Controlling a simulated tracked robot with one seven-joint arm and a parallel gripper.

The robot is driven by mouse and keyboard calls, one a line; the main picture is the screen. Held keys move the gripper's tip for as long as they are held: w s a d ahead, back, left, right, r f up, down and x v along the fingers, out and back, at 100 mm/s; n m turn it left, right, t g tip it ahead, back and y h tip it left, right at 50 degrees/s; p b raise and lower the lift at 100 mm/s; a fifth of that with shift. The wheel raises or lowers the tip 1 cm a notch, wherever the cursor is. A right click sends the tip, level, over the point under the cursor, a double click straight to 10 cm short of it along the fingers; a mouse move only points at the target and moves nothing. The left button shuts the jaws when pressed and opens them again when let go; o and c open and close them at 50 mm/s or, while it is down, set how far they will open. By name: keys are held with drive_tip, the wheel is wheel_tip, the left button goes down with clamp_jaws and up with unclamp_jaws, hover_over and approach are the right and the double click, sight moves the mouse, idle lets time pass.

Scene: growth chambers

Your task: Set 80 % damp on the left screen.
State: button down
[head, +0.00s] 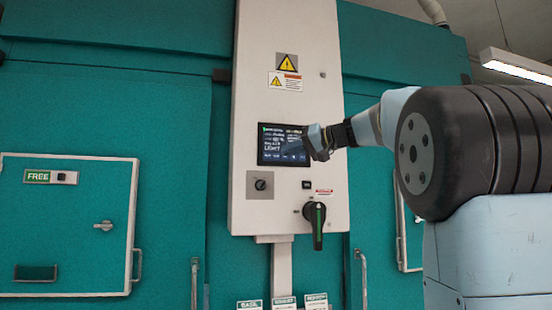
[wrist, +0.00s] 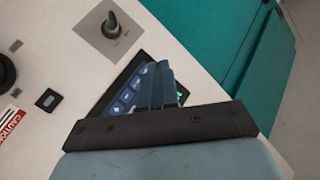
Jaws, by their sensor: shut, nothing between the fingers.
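The screen (head: 275,148) is a dark panel on the white cabinet, with rows of small text and a larger line that seems to read "LIGHT". Other text is too small to read. My gripper (head: 316,142) is shut and empty at the screen's right side, covering part of it. In the wrist view, my shut fingers (wrist: 158,84) lie over the screen, and a row of blue keys (wrist: 130,98) with pale marks shows beside them. The rest of the screen is hidden there. I cannot tell whether the fingertips touch the glass.
Below the screen are a small black knob on a grey plate (head: 251,185), a black switch (head: 306,185) and a large black rotary handle (head: 316,224). Teal chamber walls flank the cabinet; a hatch marked FREE (head: 75,225) is at left. Several labels (head: 283,302) show at the bottom.

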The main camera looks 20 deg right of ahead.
drive_tip(key=w, duration=0.8)
drive_tip(key=shift+w, duration=0.15)
drive_tip(key=shift+w, duration=0.1)
idle(1.9)
drive_tip(key=shift+w, duration=0.3)
drive_tip(key=shift+w, duration=0.3)
idle(0.6)
drive_tip(key=shift+s, duration=0.75)
drive_tip(key=shift+s, duration=0.15)
drive_tip(key=shift+s, duration=2.35)
